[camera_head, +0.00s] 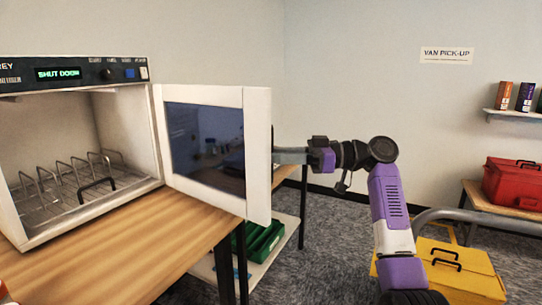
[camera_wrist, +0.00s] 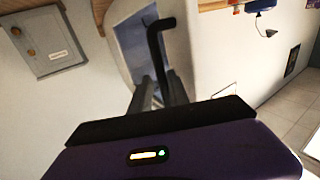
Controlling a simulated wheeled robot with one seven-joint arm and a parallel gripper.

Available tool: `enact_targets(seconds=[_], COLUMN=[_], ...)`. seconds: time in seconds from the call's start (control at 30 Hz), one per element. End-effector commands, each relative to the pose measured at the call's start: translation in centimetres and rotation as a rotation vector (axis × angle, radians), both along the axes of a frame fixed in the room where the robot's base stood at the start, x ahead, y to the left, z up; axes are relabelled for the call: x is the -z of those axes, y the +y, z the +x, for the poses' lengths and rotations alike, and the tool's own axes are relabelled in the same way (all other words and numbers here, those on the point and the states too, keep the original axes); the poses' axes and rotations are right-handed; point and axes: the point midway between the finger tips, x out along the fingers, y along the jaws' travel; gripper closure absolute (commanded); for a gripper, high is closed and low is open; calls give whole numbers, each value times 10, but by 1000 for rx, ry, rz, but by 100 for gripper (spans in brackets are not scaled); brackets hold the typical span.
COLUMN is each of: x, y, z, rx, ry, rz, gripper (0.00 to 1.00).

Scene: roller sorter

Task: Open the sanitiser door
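The sanitiser (camera_head: 75,92) stands on a wooden worktop at the left, and its display reads "SHUT DOOR". Its door (camera_head: 257,150), white with a dark window, stands wide open, swung out to the right of the cavity. My gripper (camera_head: 279,156) is at the outer face of the door, and its fingertips are partly hidden behind the door edge in the head view. In the wrist view, the black bent door handle (camera_wrist: 155,45) runs down between the two fingers (camera_wrist: 160,92), which look closed on it. The door (camera_wrist: 185,60) also shows behind the handle there.
A wire rack (camera_head: 70,185) sits inside the open cavity. The wooden worktop (camera_head: 130,255) is clear in front. A green crate (camera_head: 262,240) is on a low shelf below the door. A yellow case (camera_head: 460,275) and a red case (camera_head: 510,185) are at the right.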

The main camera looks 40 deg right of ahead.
Motion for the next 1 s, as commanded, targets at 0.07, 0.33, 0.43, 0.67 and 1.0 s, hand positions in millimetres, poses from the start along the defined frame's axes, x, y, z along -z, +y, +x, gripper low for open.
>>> enact_targets(seconds=[0.07, 0.33, 0.43, 0.67, 1.0], x=[-1, 0, 0, 0, 0], y=[-11, -39, -44, -46, -46], z=[-10, -38, -43, -46, -46], rx=[3, 1, 0, -1, -1], ry=[0, 1, 1, 1, 1], rz=[1, 0, 1, 0, 0], gripper=[78, 78, 78, 78, 78])
